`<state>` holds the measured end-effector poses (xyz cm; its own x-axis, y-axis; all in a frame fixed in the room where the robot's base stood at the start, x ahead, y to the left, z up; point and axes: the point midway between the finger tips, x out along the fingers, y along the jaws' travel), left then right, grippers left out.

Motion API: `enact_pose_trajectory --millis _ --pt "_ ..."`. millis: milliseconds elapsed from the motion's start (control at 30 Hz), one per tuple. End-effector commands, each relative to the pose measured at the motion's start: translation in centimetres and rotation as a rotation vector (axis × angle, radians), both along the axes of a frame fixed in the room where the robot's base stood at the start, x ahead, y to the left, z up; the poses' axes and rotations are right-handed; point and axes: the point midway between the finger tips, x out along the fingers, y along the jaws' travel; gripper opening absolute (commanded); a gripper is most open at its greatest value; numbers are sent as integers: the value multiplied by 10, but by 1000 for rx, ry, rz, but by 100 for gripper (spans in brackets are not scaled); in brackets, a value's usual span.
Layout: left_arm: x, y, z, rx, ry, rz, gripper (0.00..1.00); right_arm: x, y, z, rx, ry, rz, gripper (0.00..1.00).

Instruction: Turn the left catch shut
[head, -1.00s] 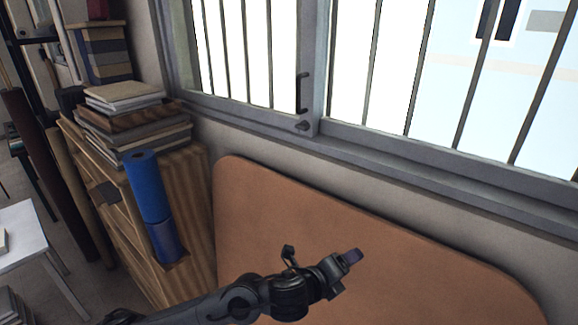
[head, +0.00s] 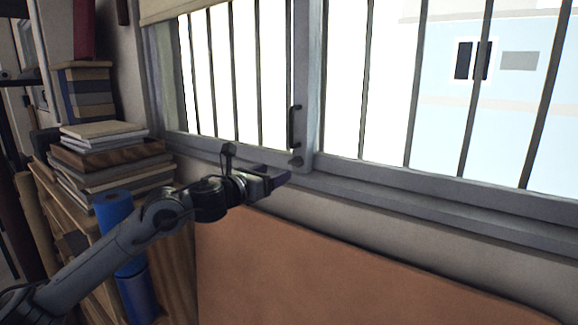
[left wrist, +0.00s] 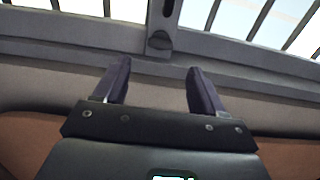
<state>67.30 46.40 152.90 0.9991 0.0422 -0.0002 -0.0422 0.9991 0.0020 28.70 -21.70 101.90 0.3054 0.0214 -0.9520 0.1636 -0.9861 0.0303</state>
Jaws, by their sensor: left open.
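The catch (head: 296,160) is a small dark grey piece low on the window's middle upright, just below a dark vertical pull handle (head: 294,127). It also shows in the left wrist view (left wrist: 159,41), above and between the fingertips. My left gripper (head: 283,177) is in front of the sill, just below and left of the catch in the head view. Its two dark fingers stand apart with nothing between them in the left wrist view (left wrist: 158,72). It appears clear of the catch. No other catch shows, and my right gripper is out of view.
The barred window frame (head: 400,176) and its sill run across behind the gripper. An orange-brown padded panel (head: 300,265) stands below. At left are a wooden cabinet (head: 178,265), stacked books (head: 110,160) and a blue roll (head: 113,215).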

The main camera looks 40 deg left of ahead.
Motion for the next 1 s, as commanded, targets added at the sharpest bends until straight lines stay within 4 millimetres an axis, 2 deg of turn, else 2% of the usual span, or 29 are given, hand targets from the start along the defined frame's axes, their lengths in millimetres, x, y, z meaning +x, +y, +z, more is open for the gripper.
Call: enact_pose_trajectory --millis 300,500,700,967,1000 --pt "53 1 3 -4 0 0 70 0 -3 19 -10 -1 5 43" --pt "74 2 2 -3 -1 0 70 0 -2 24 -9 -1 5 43" --pt "83 3 0 -2 -1 0 70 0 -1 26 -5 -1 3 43" --pt "83 3 0 -1 -1 0 70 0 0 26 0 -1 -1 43" --pt "83 3 0 -1 -1 1 67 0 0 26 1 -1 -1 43"
